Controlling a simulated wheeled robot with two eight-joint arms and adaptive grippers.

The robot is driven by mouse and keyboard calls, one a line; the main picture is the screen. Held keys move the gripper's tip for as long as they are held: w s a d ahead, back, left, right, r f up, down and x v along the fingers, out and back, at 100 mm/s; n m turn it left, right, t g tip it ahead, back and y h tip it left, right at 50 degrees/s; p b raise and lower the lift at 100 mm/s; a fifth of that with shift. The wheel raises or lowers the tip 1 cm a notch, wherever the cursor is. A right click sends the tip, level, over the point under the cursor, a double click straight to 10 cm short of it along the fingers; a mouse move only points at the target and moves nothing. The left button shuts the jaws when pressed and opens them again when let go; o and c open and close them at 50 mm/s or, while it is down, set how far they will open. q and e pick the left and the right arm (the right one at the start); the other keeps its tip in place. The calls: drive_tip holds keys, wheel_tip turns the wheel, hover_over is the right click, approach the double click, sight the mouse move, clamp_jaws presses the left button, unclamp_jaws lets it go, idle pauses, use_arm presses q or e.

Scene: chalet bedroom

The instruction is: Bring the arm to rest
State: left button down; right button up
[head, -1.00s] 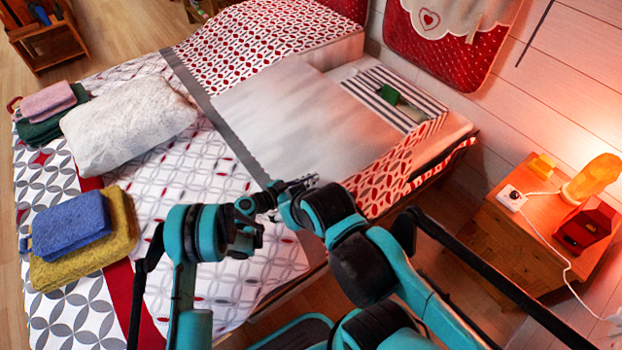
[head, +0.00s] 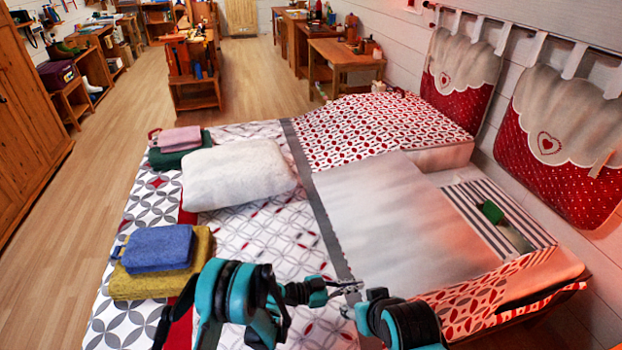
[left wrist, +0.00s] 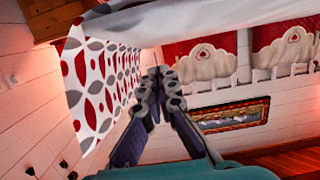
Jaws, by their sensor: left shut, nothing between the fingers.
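My left gripper (head: 346,288) is in front of the bed in the head view, at the end of the teal and black arm from the left. It is small there. In the left wrist view its two grey fingers (left wrist: 161,72) come together at the tips, shut with nothing between them. My right arm (head: 392,318) comes in at the bottom, close to the left gripper. Its gripper is too small and hidden to read.
The bed (head: 262,248) fills the middle below both arms. A wardrobe (head: 30,125) stands left. Bare floor (head: 110,150) lies beyond the bed's left side.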

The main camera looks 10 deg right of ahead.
use_arm(q)
drive_tip(key=w+a+r+n+t+y, duration=0.1)
drive_tip(key=a+r+n+t+y, duration=0.5)
drive_tip(key=a+r, duration=1)
drive_tip(key=s+a+r+n+y, duration=0.2)
drive_tip(key=s+a+n+y, duration=0.3)
drive_tip(key=s+a, duration=0.4)
drive_tip(key=s+a+r+n+y, duration=0.1)
drive_tip(key=s+a+n+y, duration=0.4)
drive_tip(key=s+a, duration=0.4)
drive_tip(key=a+n, duration=0.1)
drive_tip(key=a, duration=0.6)
drive_tip(key=shift+r, duration=0.35)
drive_tip(key=shift+d, duration=0.1)
